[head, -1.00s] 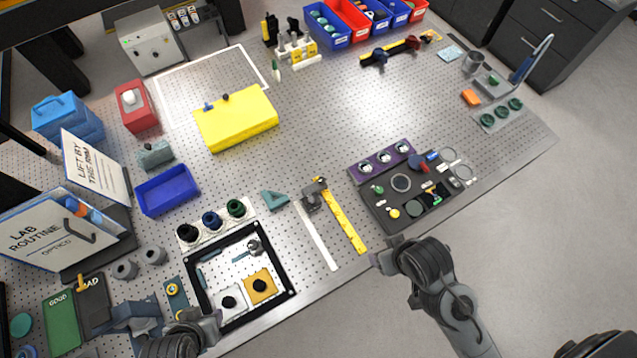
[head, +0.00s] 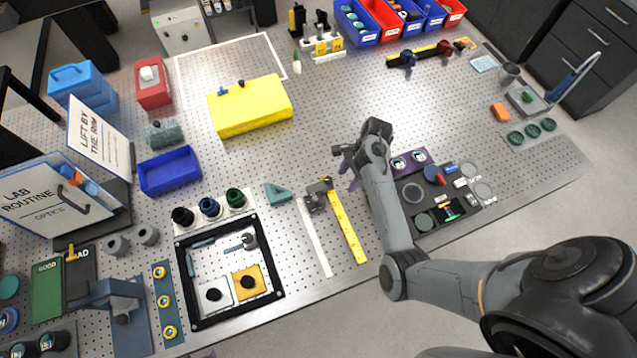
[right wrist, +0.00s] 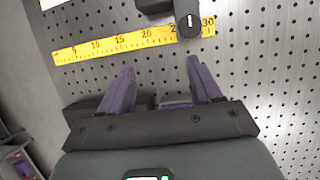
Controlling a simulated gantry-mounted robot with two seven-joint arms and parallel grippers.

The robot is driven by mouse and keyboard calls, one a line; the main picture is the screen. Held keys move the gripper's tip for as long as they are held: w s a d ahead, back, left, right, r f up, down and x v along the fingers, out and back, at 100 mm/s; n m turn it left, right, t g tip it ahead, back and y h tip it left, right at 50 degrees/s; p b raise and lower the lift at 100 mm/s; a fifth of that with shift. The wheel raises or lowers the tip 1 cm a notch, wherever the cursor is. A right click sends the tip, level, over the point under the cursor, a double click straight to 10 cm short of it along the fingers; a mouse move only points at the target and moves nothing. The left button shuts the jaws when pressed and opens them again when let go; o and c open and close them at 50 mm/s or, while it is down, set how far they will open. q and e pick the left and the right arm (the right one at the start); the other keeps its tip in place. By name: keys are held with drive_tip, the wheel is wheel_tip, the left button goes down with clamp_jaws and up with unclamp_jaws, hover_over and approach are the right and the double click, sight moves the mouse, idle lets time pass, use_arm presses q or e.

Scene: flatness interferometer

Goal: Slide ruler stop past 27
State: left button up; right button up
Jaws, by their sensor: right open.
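The yellow ruler (head: 346,228) lies on the perforated bench in the head view, its far end toward the back. The dark grey stop (head: 317,200) sits at that far end. In the right wrist view the ruler (right wrist: 110,44) runs across the top, and the black slider piece of the stop (right wrist: 188,20) covers the scale between 20 and 30. My right gripper (head: 348,167) is above the bench just right of the stop. Its purple fingers (right wrist: 162,65) are open and empty, pointing toward the ruler, apart from the stop.
A white strip (head: 314,240) lies left of the ruler. A teal triangle (head: 277,193) and a black frame (head: 184,290) are further left. A dark tray of round parts (head: 414,189) lies right, partly behind my right arm. Bench behind the stop is clear.

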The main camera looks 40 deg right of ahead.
sight(329, 179)
drive_tip(key=w+r+t, duration=0.1)
drive_tip(key=w+r, duration=0.2)
drive_tip(key=w, duration=0.1)
drive_tip(key=x, duration=1)
drive_tip(key=shift+w+a+f, duration=0.2)
drive_tip(key=shift+a+f, duration=0.05)
drive_tip(key=shift+a, duration=0.1)
clamp_jaws()
